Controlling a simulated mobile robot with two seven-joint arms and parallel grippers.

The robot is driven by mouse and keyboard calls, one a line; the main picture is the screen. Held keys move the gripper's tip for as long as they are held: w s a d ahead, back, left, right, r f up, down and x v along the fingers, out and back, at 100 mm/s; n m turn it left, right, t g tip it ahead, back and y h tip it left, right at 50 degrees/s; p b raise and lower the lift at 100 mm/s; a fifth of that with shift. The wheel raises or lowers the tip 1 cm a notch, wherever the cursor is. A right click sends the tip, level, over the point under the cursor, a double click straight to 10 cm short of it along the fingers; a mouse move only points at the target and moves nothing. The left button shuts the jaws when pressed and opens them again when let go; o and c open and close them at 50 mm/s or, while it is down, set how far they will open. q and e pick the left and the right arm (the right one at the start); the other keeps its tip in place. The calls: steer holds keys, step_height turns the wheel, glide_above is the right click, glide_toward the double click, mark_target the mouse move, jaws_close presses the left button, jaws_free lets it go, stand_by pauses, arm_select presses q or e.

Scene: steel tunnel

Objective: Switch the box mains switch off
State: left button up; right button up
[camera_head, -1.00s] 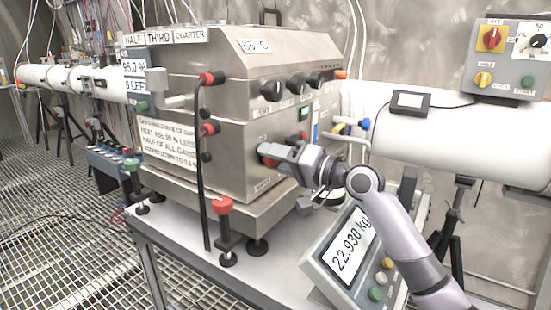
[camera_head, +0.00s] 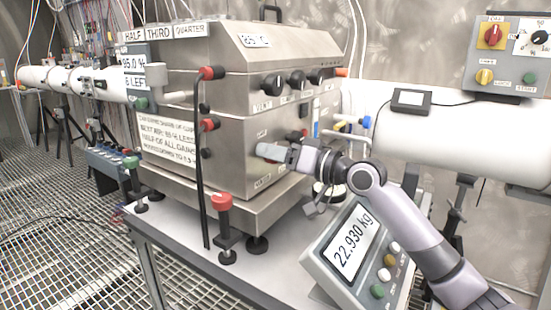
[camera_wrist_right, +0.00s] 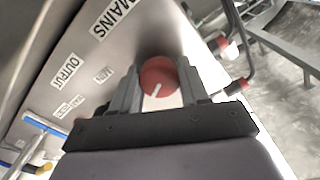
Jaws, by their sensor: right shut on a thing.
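The steel box (camera_head: 225,110) stands on a table, with a row of black knobs on its upper front. Its mains switch is a round red knob (camera_wrist_right: 158,78) with a white pointer line, beside the label "MAINS" (camera_wrist_right: 115,18) in the right wrist view. My right gripper (camera_head: 268,152) is at the lower front of the box, and its fingers sit on both sides of the red knob, shut on it. In the head view the gripper mostly hides the knob. My left gripper is not in view.
A scale display (camera_head: 352,245) reading 22.930 kg stands in front, under my right arm. A black rod with red clamps (camera_head: 203,170) rises at the box's left corner. A red-topped post (camera_head: 223,204) stands on the table. A control panel (camera_head: 510,58) hangs at the right.

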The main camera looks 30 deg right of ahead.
steer(key=n+b, duration=0.1)
steer(key=n, duration=0.5)
steer(key=shift+n, duration=0.3)
steer(key=n, duration=0.2)
steer(key=shift+n, duration=0.3)
steer(key=shift+a+n+p, duration=0.1)
steer(key=shift+n+p, duration=0.55)
steer(key=shift+n, duration=1.05)
steer(key=o, duration=1)
steer(key=shift+o, duration=0.2)
